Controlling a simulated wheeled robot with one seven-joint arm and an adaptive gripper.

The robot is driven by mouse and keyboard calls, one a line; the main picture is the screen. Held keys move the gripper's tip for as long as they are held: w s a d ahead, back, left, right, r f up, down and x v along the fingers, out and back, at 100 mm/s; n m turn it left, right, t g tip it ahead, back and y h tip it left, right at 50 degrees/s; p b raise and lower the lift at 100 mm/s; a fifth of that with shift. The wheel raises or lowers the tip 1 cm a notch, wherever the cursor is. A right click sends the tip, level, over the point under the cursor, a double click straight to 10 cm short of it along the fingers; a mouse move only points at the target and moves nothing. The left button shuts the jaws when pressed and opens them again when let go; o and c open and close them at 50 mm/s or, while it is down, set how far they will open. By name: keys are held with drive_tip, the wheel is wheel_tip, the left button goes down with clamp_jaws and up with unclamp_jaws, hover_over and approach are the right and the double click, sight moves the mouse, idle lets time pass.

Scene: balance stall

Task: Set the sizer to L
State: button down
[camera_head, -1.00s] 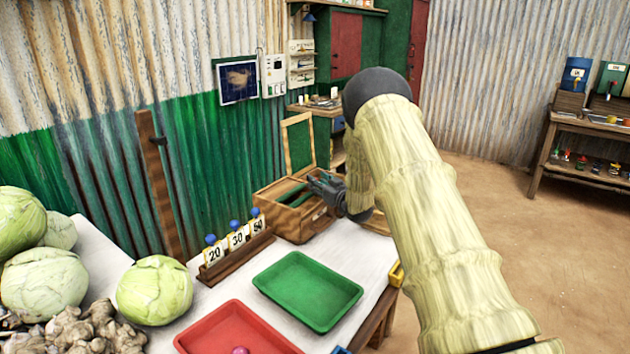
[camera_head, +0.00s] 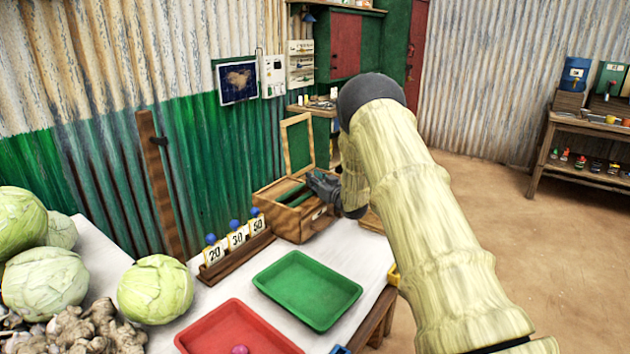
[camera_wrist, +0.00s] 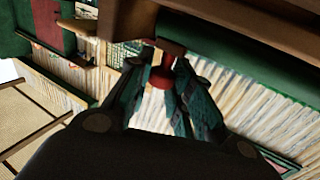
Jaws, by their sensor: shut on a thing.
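An open wooden box (camera_head: 297,223) with a green lining and raised lid stands at the back of the white table; I cannot tell whether it is the sizer, and no L mark is legible. My gripper (camera_head: 318,184) is at the box's right side, above its rim, partly hidden by my arm. In the wrist view, my gripper (camera_wrist: 163,85) is shut on a red knob (camera_wrist: 162,77), which sits between the fingertips just under a brown wooden edge (camera_wrist: 215,20). What the knob is fixed to is mostly hidden.
A rack (camera_head: 237,250) with tags 20, 30 and 50 stands left of the box. A green tray (camera_head: 307,290) and a red tray (camera_head: 235,330) lie in front. Cabbages (camera_head: 155,288) fill the left. A wooden post (camera_head: 160,185) leans on the wall.

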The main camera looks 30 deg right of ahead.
drive_tip(key=shift+s+d+r, duration=0.1)
drive_tip(key=shift+s+d, duration=0.35)
drive_tip(key=shift+s, duration=0.35)
drive_tip(key=c, duration=1.4)
unclamp_jaws()
drive_tip(key=shift+w, duration=0.1)
drive_tip(key=shift+c, duration=0.2)
drive_tip(key=shift+o, duration=0.6)
drive_tip(key=shift+d, duration=0.1)
drive_tip(key=s, duration=1.2)
